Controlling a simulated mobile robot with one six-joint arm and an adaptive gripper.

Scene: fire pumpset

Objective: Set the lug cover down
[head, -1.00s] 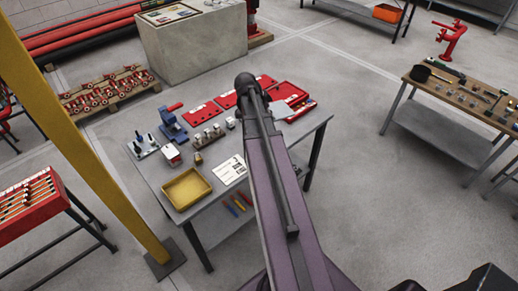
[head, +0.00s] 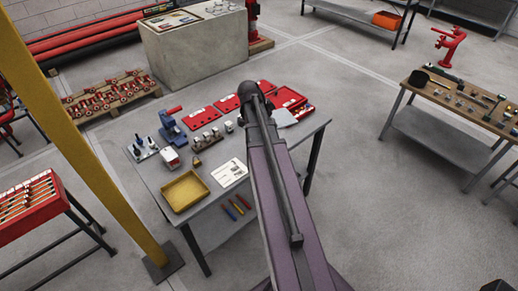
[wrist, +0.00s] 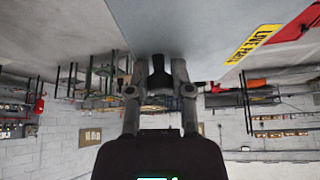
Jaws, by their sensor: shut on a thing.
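My gripper (wrist: 159,68) shows in the wrist view, its two fingers closed around a small dark piece (wrist: 158,78). This piece sits between the fingertips; I take it to be the lug cover, though its shape is hard to make out. A smooth grey surface (wrist: 150,22) lies beyond the fingertips, and I cannot tell whether the piece touches it. In the head view my arm hides the gripper and the held piece.
The grey workbench (head: 225,203) carries a yellow tray (head: 184,191), a white sheet (head: 229,172), a blue tool (head: 171,127) and red trays (head: 288,97). A yellow post (head: 85,145) stands at left. Another bench (head: 450,92) with tools is at right. Open floor lies between.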

